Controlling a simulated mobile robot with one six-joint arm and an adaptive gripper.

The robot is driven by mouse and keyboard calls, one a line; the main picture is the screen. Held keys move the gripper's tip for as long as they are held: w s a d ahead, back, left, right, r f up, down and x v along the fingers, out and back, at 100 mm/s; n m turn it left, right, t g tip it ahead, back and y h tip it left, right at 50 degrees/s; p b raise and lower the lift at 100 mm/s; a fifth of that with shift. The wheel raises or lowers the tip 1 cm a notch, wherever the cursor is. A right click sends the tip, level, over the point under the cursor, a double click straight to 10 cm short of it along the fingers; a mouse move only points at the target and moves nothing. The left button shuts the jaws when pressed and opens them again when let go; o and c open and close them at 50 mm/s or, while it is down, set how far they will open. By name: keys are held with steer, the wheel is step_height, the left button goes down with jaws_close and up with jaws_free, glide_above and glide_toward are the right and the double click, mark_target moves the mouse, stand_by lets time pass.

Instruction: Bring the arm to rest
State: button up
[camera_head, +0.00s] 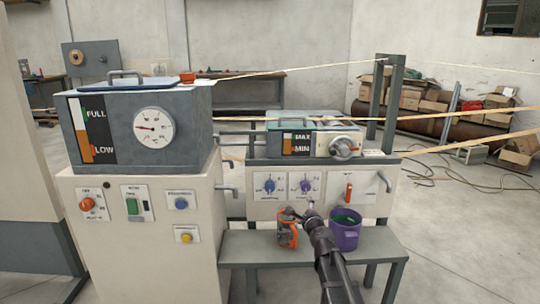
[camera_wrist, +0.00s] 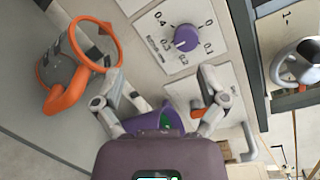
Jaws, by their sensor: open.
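My gripper (camera_head: 310,210) is at the end of my dark arm, which rises from the lower edge in the head view. It is above the small grey bench, between an orange-and-grey mug (camera_head: 288,234) on its left and a purple mug (camera_head: 345,232) on its right. In the wrist view my gripper (camera_wrist: 166,84) has its fingers spread, with nothing held between them. A purple dial knob (camera_wrist: 186,38) on the white panel shows beyond the fingertips. The orange-rimmed mug also shows at left there (camera_wrist: 72,72); the purple mug (camera_wrist: 150,122) is partly hidden by the gripper.
The grey bench (camera_head: 385,245) stands before the white control panel (camera_head: 325,207), which has dials and a red-orange switch (camera_head: 348,192). A white cabinet (camera_head: 150,262) bearing a grey gauge box (camera_head: 190,105) stands at left. Orange strands cross at right. Floor at lower right is clear.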

steer(key=s+a+f+n+g+y+p, duration=0.1)
steer(key=s+a+f+n+g+p, duration=0.1)
steer(key=s+f+n+g, duration=0.4)
steer(key=s+a+f+n+g+y+p, duration=0.1)
steer(key=s+a+f+n+g+y, duration=0.15)
steer(key=s+n, duration=0.6)
steer(key=s+d+f+n+g+h+p, duration=0.1)
steer(key=s+d+n+g+h, duration=0.25)
steer(key=s, duration=0.45)
steer(key=s+d+f+n+g+h+p, duration=0.2)
steer(key=s+d+n+g, duration=0.25)
steer(key=s, duration=0.35)
step_height(320, 180, up, 38)
steer(key=p, duration=3.7)
steer(key=shift+s+a+h+p, duration=0.25)
steer(key=shift+a+h+p, duration=0.05)
